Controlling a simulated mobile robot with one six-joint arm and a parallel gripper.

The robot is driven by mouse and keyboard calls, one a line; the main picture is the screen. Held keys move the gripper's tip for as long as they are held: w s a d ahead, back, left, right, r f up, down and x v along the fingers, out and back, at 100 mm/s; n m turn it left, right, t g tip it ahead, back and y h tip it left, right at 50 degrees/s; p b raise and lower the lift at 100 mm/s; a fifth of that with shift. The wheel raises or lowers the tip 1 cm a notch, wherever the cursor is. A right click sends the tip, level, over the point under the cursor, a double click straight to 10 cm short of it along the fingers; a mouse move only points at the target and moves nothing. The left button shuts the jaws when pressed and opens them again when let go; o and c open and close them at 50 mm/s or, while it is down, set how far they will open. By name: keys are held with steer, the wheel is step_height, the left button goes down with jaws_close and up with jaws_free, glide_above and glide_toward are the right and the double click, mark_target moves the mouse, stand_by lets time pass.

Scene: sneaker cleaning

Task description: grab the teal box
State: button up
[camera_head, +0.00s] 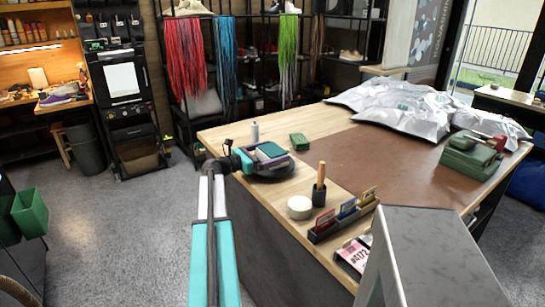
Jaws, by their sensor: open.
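The teal box (271,150) lies on the wooden part of the table near its left edge, with its flat dark-teal top facing up. My teal and white arm reaches up from the bottom of the view to it. My gripper (262,160) is open at the box's near left side. The fingers are small and blend with the dark round shape under the box. I cannot tell whether they touch the box.
A green block (299,141) and a small pale bottle (255,132) stand close behind. A white round container (299,207), a dark holder with a wooden handle (319,187) and a card rack (343,217) stand nearer. Silvery bags (400,107) cover the far side.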

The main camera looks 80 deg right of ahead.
mark_target(272, 149)
steer(key=c, duration=1.2)
steer(key=shift+r, duration=0.1)
steer(key=shift+r+b, duration=0.3)
steer(key=shift+r, duration=1.15)
steer(key=shift+a+r, duration=0.15)
steer(key=shift+r, duration=0.1)
steer(key=a+r+b, duration=0.1)
steer(key=a, duration=1.4)
steer(key=shift+a+r+b, duration=0.2)
steer(key=shift+a+b, duration=0.1)
steer(key=shift+a, duration=0.05)
